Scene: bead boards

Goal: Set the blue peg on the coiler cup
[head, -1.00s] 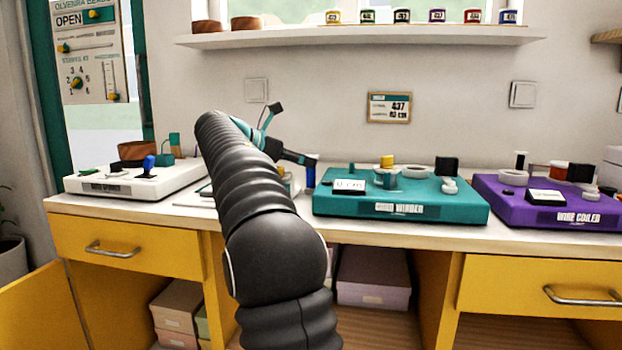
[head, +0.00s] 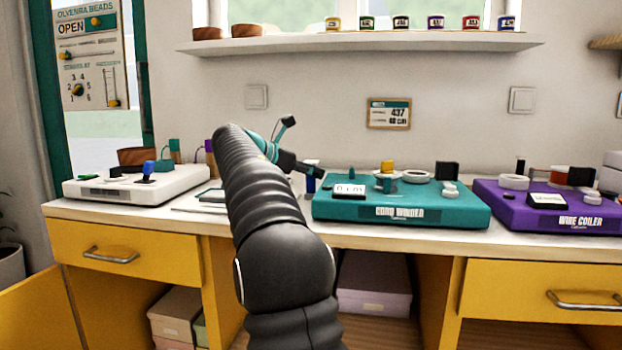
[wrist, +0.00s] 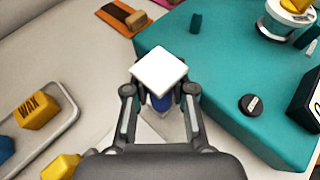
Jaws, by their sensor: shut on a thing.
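My gripper (head: 304,167) is shut on the blue peg (head: 311,184), just left of the teal cord winder (head: 405,212). In the wrist view, the gripper (wrist: 159,92) has a finger on each side of the peg. Its white square top (wrist: 159,70) faces the camera and hides most of its blue body (wrist: 160,103). The purple wire coiler (head: 500,207) stands at the far right, well away from the peg. A white ring-shaped cup (head: 514,182) sits at its left back; I cannot tell for sure that this is the coiler cup.
The winder carries a yellow piece (head: 387,167), a black block (head: 446,170) and a teal post (wrist: 196,23). A tray with a yellow wax block (wrist: 37,110) lies left of the gripper. A white machine (head: 110,190) stands at far left. A shelf (head: 360,42) hangs above.

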